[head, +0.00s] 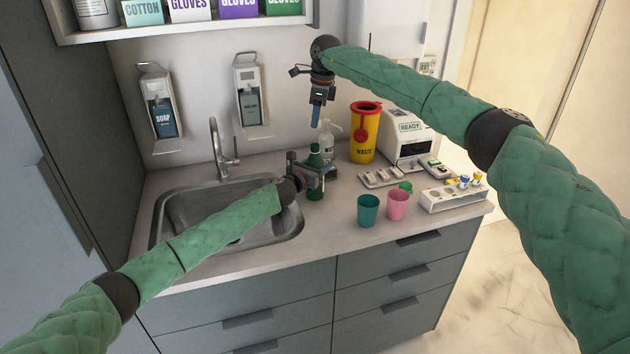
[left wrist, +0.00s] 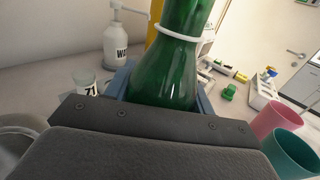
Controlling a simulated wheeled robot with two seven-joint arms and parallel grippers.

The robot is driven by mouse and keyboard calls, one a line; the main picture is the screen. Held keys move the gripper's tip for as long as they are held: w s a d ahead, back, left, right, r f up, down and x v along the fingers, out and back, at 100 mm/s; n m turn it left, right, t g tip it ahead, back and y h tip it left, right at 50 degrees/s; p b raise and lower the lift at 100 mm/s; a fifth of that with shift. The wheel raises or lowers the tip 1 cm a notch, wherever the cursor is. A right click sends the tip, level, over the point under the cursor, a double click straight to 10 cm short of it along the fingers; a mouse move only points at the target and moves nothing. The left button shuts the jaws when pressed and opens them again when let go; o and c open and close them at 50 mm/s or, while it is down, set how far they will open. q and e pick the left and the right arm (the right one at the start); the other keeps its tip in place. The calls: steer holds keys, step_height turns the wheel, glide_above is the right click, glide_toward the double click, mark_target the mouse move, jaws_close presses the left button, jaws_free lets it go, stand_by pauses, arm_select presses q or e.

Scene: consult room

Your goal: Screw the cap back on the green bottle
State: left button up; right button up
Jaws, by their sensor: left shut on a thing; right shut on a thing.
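The green bottle (head: 315,160) stands upright on the counter at the right of the sink. My left gripper (head: 310,178) is shut on it from the left. The left wrist view shows the bottle (left wrist: 168,75) between blue fingers, with a white ring round its neck; its top is out of that view. My right gripper (head: 316,116) is above the bottle, pointing down and apart from it. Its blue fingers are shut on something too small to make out.
A teal cup (head: 368,211) and a pink cup (head: 397,204) stand near the counter's front edge. A white pump bottle (head: 327,139) and a yellow waste bin (head: 364,142) are behind. A white rack (head: 452,199) is at the right. The sink (head: 170,215) is at the left.

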arm_select(q)
steer(key=shift+c, duration=0.7)
arm_select(e)
steer(key=shift+f, duration=2.45)
steer(key=shift+f, duration=0.9)
steer(key=shift+f, duration=0.5)
